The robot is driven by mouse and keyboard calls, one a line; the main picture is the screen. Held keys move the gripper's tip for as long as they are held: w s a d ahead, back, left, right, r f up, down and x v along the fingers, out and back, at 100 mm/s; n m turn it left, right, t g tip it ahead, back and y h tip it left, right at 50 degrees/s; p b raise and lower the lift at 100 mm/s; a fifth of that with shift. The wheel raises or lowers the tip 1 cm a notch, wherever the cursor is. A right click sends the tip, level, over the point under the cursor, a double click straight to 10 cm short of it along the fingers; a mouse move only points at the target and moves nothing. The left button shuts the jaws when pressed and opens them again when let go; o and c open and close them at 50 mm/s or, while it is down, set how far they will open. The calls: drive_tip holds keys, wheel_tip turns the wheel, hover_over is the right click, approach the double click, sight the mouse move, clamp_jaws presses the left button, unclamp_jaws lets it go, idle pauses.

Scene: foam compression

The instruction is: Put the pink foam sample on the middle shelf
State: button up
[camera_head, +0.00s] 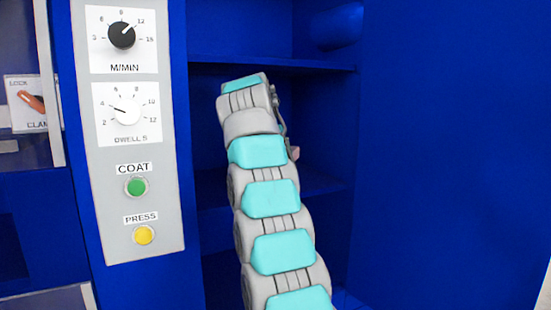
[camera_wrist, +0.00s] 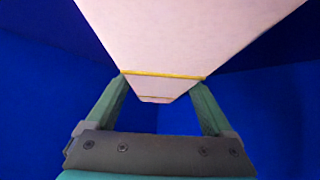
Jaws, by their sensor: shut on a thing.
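The pink foam sample (camera_wrist: 190,30) fills the top middle of the wrist view as a pale pink block with yellow lines across it. My gripper (camera_wrist: 163,88) is shut on it, with one green finger on each side. In the head view my arm reaches into a blue shelf unit, between an upper board (camera_head: 320,67) and a lower board (camera_head: 322,184), which looks like the middle shelf. My arm hides most of the gripper there. A small pinkish bit shows right of the arm; I cannot tell if it is the foam. Contact between foam and shelf cannot be seen.
A grey control panel (camera_head: 130,200) with two dials, a green COAT button (camera_head: 136,187) and a yellow PRESS button (camera_head: 144,235) stands left of the shelf opening. A blue wall (camera_head: 450,150) closes the right side. A blue cylinder (camera_head: 337,27) sits above the upper board.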

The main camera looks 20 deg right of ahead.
drive_tip(key=shift+f+b, duration=0.6)
drive_tip(key=shift+f, duration=0.05)
drive_tip(key=o, duration=1.2)
drive_tip(key=shift+r+p, duration=0.5)
drive_tip(key=shift+s+a+r, duration=0.45)
drive_tip(key=shift+s+a, duration=0.15)
drive_tip(key=shift+s, duration=0.05)
drive_tip(key=shift+s+a+r+b, duration=0.1)
drive_tip(key=shift+s+a+b, duration=0.95)
drive_tip(key=shift+s+a, duration=0.95)
drive_tip(key=shift+s+a+b, duration=1)
drive_tip(key=shift+s+a, duration=0.8)
drive_tip(key=shift+s, duration=0.3)
drive_tip(key=shift+d+r, duration=0.1)
